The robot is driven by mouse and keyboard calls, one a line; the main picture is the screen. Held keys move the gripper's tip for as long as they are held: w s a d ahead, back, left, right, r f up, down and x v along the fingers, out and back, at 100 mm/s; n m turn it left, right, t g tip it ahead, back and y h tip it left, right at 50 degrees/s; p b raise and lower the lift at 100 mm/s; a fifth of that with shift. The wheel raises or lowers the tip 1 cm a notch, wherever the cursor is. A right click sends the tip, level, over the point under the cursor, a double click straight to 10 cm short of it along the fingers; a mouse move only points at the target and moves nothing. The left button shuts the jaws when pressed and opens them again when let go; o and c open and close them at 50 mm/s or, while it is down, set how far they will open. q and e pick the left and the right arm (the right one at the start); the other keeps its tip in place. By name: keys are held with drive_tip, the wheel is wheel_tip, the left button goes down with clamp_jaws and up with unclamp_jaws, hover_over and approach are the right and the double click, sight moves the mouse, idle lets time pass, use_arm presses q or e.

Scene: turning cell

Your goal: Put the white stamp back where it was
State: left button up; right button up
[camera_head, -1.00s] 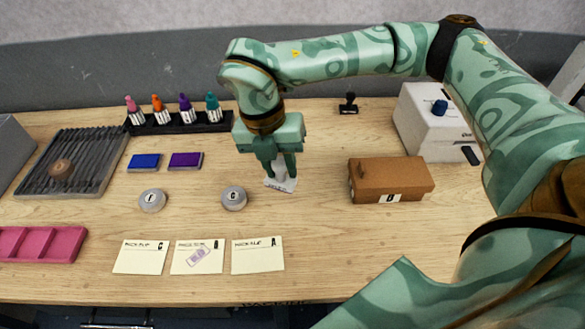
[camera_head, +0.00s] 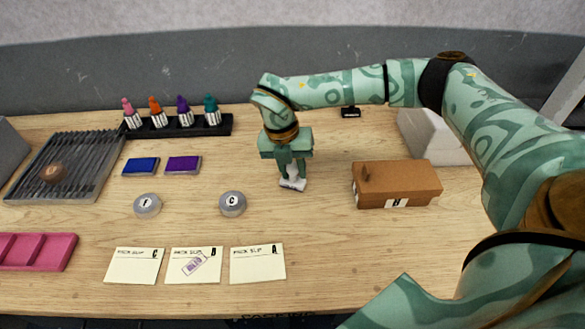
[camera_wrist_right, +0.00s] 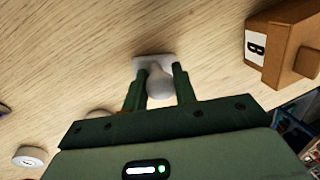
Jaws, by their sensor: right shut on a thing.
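The white stamp (camera_head: 293,184) is upright between the fingers of my right gripper (camera_head: 292,172), low over the middle of the table. The gripper is shut on its handle, and the stamp also shows in the right wrist view (camera_wrist_right: 160,82). I cannot tell whether its base touches the wood. To its left are a purple ink pad (camera_head: 183,165) and a blue ink pad (camera_head: 141,166). Pick slip B (camera_head: 194,266) carries a purple print and lies between slip C (camera_head: 134,266) and slip A (camera_head: 257,264). My left gripper is not in view.
A brown box marked B (camera_head: 397,184) stands right of the stamp. Two round grey tins (camera_head: 232,203) lie to its left. A black rack (camera_head: 180,127) holds several bottles at the back. A black stamp (camera_head: 350,112) stands behind, partly hidden by my arm. Bare wood surrounds the held stamp.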

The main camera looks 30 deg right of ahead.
drive_tip(key=shift+s, duration=0.1)
drive_tip(key=o, duration=0.8)
wheel_tip(320, 180, up, 12)
drive_tip(key=w+a+p, duration=0.1)
drive_tip(key=p, duration=0.1)
drive_tip(key=shift+w+a, duration=0.3)
